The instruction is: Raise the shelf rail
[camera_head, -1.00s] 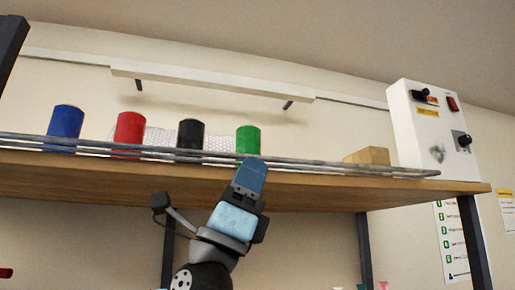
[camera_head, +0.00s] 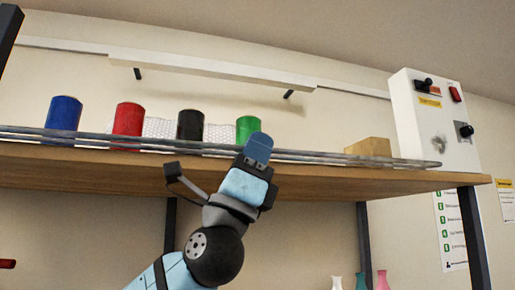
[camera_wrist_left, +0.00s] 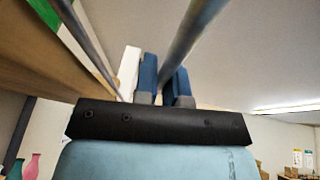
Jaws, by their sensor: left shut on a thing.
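The shelf rail, a long thin grey metal rail of parallel rods (camera_head: 340,157), runs along the front edge of the wooden shelf (camera_head: 330,181). It sits low, in front of the bases of the cans. My left gripper (camera_head: 258,150) reaches up from below, its blue fingers at the rail near the green can. In the left wrist view a grey rod (camera_wrist_left: 197,32) passes at the blue fingers (camera_wrist_left: 164,82), which are shut on it. A second rod (camera_wrist_left: 85,42) runs to the left. My right gripper is not in view.
Blue (camera_head: 63,115), red (camera_head: 128,121), black (camera_head: 190,126) and green (camera_head: 246,127) cans stand behind the rail. A cardboard-coloured block (camera_head: 369,147) and a white switch box (camera_head: 435,118) are at the right. Small vases (camera_head: 360,281) show below the shelf.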

